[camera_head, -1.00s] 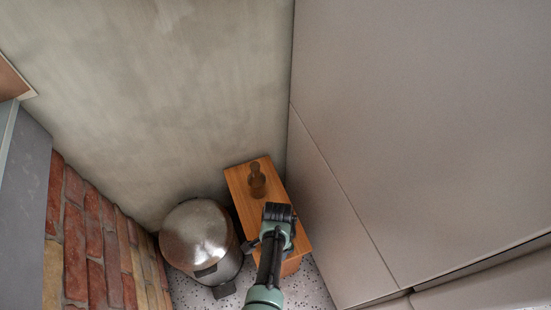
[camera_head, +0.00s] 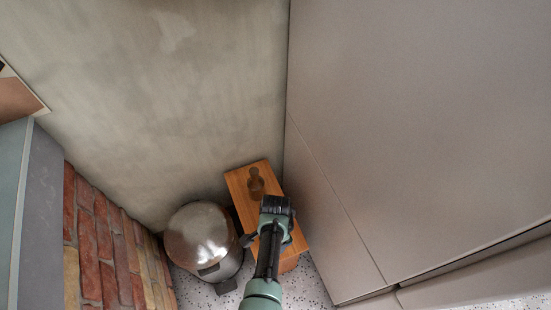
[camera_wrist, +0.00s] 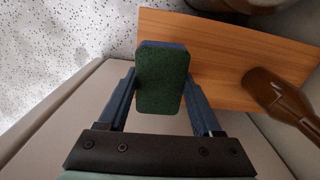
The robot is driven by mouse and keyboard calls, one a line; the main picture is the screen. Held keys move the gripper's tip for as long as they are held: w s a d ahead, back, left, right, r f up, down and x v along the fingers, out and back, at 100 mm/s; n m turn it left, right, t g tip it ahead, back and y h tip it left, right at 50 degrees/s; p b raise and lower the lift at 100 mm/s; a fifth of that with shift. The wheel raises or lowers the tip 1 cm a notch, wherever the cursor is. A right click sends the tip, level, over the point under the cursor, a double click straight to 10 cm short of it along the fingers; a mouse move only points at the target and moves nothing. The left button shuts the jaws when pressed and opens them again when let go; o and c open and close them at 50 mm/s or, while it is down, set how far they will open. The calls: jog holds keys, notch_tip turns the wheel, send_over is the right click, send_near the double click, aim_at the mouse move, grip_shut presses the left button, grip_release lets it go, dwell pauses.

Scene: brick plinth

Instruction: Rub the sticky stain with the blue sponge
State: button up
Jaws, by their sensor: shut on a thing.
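My gripper (camera_wrist: 160,88) is shut on the blue sponge (camera_wrist: 162,77), which shows a dark green scouring face and a blue edge in the wrist view. The sponge is over or near the long edge of a wooden top (camera_wrist: 215,62); I cannot tell whether it touches. In the head view my gripper (camera_head: 276,205) is over the near part of the wooden top (camera_head: 238,184), and the sponge is hidden there. I cannot make out the sticky stain in either view.
A brown bottle (camera_head: 256,182) stands on the far part of the wooden top, also in the wrist view (camera_wrist: 270,92). A round metal bin (camera_head: 198,235) is close on the left. A tall grey panel (camera_head: 400,130) is close on the right, brick (camera_head: 95,240) at far left.

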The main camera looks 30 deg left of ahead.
notch_tip(320, 180, up, 3)
jog(key=p, duration=0.3)
dwell(0.4)
